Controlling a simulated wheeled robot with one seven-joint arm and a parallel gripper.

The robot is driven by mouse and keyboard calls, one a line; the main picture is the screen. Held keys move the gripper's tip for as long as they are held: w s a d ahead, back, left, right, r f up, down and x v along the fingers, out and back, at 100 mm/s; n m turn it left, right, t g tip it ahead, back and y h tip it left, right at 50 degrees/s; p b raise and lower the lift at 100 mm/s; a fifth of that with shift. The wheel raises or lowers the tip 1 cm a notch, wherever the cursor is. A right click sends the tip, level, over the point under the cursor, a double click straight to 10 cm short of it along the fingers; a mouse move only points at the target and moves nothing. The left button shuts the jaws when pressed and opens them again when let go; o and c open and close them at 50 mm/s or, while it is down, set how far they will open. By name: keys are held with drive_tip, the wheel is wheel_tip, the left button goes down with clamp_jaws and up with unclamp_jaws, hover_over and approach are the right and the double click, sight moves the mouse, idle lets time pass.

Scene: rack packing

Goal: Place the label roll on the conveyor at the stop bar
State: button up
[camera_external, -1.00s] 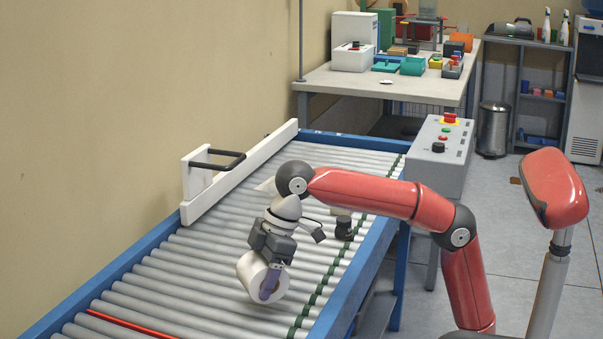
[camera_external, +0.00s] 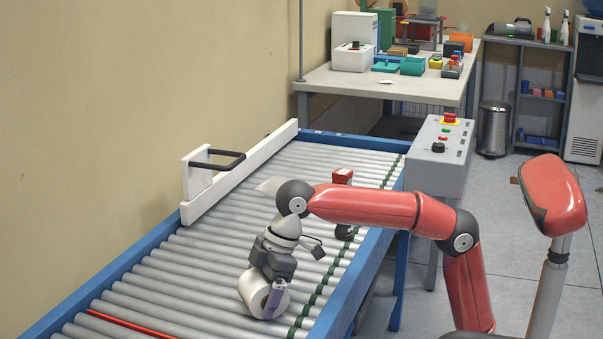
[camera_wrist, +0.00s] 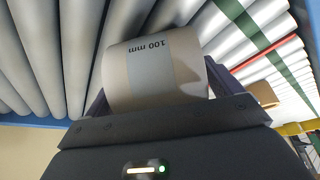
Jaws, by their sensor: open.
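The label roll (camera_external: 255,290), white with an open core, lies on its side on the grey rollers of the conveyor (camera_external: 207,268), near its front end. In the wrist view the label roll (camera_wrist: 150,75) shows a grey band marked "100 mm". My gripper (camera_external: 272,292) is open around the roll, with a purple finger in front of its end face. In the wrist view the fingers of my gripper (camera_wrist: 157,95) flank the roll; whether they touch it is unclear. A white bar (camera_external: 240,172) with a black handle runs along the conveyor's left side; I cannot tell if this is the stop bar.
A red strip (camera_external: 130,323) crosses the rollers at the front left. A grey control box (camera_external: 441,155) stands right of the conveyor. Bare rollers lie left of the roll.

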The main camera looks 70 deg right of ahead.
drive_tip(key=p+v, duration=0.3)
drive_tip(key=v, duration=0.8)
drive_tip(key=shift+w+a+p, duration=0.1)
drive_tip(key=shift+p, duration=0.2)
drive_tip(key=shift+s+d+r, duration=0.25)
drive_tip(key=shift+r, duration=0.35)
